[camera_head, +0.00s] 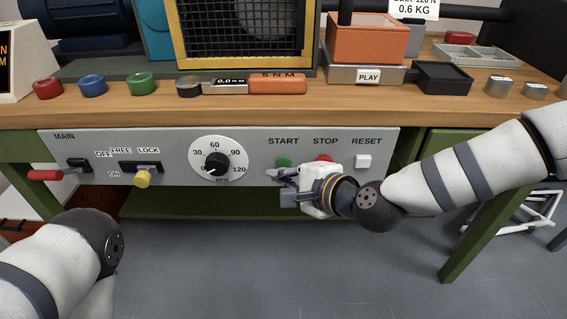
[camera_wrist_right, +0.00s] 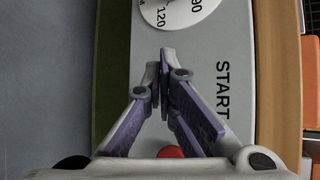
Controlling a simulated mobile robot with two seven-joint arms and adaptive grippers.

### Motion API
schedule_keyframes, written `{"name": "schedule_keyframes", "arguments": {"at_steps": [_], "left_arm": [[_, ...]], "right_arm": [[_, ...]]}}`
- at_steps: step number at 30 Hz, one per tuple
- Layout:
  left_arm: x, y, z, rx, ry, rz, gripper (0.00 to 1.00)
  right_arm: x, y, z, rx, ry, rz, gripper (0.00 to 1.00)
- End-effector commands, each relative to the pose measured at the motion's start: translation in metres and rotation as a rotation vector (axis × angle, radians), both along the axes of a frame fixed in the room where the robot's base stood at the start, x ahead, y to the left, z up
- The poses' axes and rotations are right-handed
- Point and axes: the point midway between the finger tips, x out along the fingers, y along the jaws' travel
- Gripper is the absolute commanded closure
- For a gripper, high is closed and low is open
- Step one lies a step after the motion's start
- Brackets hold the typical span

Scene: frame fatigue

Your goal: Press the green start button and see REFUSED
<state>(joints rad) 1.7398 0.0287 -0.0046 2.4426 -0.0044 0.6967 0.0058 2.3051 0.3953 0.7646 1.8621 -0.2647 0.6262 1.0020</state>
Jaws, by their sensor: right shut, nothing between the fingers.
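The green START button (camera_head: 283,161) is on the grey control panel (camera_head: 255,142), under the word START. My right gripper (camera_head: 270,174) is shut and empty, its fingers just below and left of the button in the head view. In the right wrist view the shut fingers (camera_wrist_right: 164,62) lie across the panel beside the word START, and the green button is hidden. Whether the fingers touch the panel or button I cannot tell. The word REFUSED shows nowhere. My left gripper is not in view.
The red STOP button (camera_head: 323,158) is close by the right gripper, and the white RESET button (camera_head: 363,161) is farther right. Left are the dial (camera_head: 217,162), pointing near 0, the yellow-knobbed lock lever (camera_head: 142,178) and the red-handled MAIN switch (camera_head: 46,175).

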Motion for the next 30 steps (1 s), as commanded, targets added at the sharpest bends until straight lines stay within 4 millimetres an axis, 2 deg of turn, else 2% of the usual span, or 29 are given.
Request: {"name": "schedule_keyframes", "arguments": {"at_steps": [16, 30], "left_arm": [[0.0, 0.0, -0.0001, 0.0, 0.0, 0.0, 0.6], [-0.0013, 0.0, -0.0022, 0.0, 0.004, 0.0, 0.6]], "right_arm": [[0.0001, -0.0001, 0.0, 0.0, 0.0, 0.0, 1.0], [0.0087, 0.0, 0.0001, 0.0, 0.0, 0.0, 1.0]]}}
